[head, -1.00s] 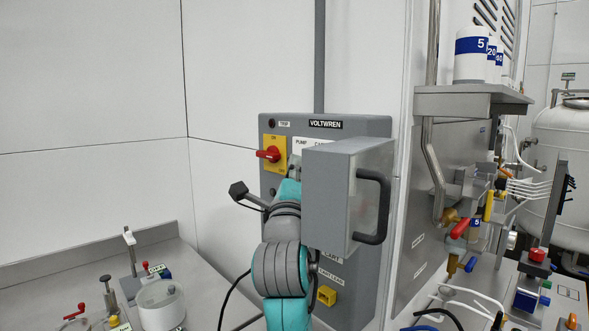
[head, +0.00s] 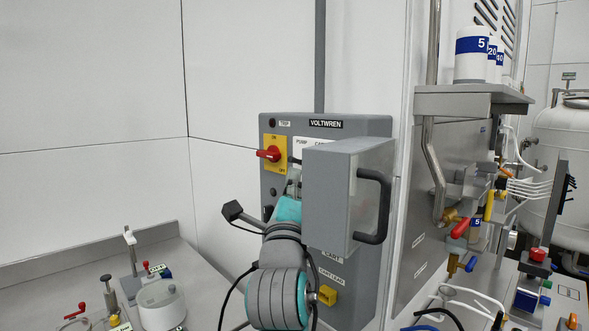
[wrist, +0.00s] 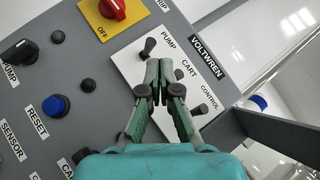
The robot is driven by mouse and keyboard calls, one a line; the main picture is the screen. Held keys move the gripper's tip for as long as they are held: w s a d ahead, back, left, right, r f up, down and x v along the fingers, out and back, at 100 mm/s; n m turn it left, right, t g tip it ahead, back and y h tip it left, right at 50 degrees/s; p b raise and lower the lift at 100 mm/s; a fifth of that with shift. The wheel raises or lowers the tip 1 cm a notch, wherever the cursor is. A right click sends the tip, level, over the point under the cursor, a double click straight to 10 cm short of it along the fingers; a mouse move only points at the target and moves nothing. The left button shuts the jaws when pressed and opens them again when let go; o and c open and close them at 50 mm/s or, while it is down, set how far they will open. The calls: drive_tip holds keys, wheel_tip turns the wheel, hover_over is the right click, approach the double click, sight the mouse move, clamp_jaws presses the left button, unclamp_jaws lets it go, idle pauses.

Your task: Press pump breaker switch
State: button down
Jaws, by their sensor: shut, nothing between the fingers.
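The grey VOLTWREN panel (head: 352,128) carries a white plate (wrist: 190,75) headed PUMP CART CONTROL. One dark toggle lever (wrist: 150,46) stands on this plate just beyond my fingertips, and another (wrist: 200,108) is to their right. The lever near my fingertips also shows in the head view (head: 295,160). My gripper (wrist: 158,62) is shut and empty in front of the plate; its fingers hide part of it. In the head view my gripper (head: 293,182) is left of a grey box. I cannot tell whether it touches a lever, and no label reading breaker is legible.
A red rotary knob (head: 269,153) sits on a yellow plate (wrist: 98,22). The grey box (head: 330,190) with a dark handle (head: 378,205) juts out, hiding part of the panel. A blue RESET button (wrist: 56,106) is at left in the wrist view. Open wall lies left of the panel.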

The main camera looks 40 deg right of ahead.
drive_tip(key=v, duration=0.7)
drive_tip(key=shift+s+a+f, duration=0.15)
drive_tip(key=shift+a, duration=0.05)
drive_tip(key=s+a+f+n+t+y, duration=0.1)
drive_tip(key=s+a+f+n+y, duration=0.2)
drive_tip(key=f+n, duration=0.6)
drive_tip(key=s+a+f+n+t+y, duration=0.1)
drive_tip(key=a+f+n+y, duration=0.4)
drive_tip(key=f, duration=0.8)
drive_tip(key=s+a+f+n+t+y, duration=0.1)
drive_tip(key=s+a+f+n+y, duration=0.1)
drive_tip(key=f+n+y, duration=0.6)
drive_tip(key=s+a+f+n+g, duration=0.1)
drive_tip(key=s+a+f+n, duration=0.1)
drive_tip(key=s+f, duration=0.4)
drive_tip(key=s+a+f+n+g, duration=0.1)
drive_tip(key=s+a+f+n, duration=0.15)
drive_tip(key=s+f, duration=0.45)
drive_tip(key=s+f+n+g, duration=0.1)
drive_tip(key=s+n, duration=0.1)
drive_tip(key=s, duration=0.6)
drive_tip(key=s+f+n+g+y, duration=0.1)
drive_tip(key=s+n, duration=0.2)
drive_tip(key=s, duration=0.6)
drive_tip(key=shift+a+f+g, duration=0.25)
drive_tip(key=shift+f+g, duration=0.05)
drive_tip(key=shift+f, duration=0.05)
drive_tip(key=shift+w, duration=0.1)
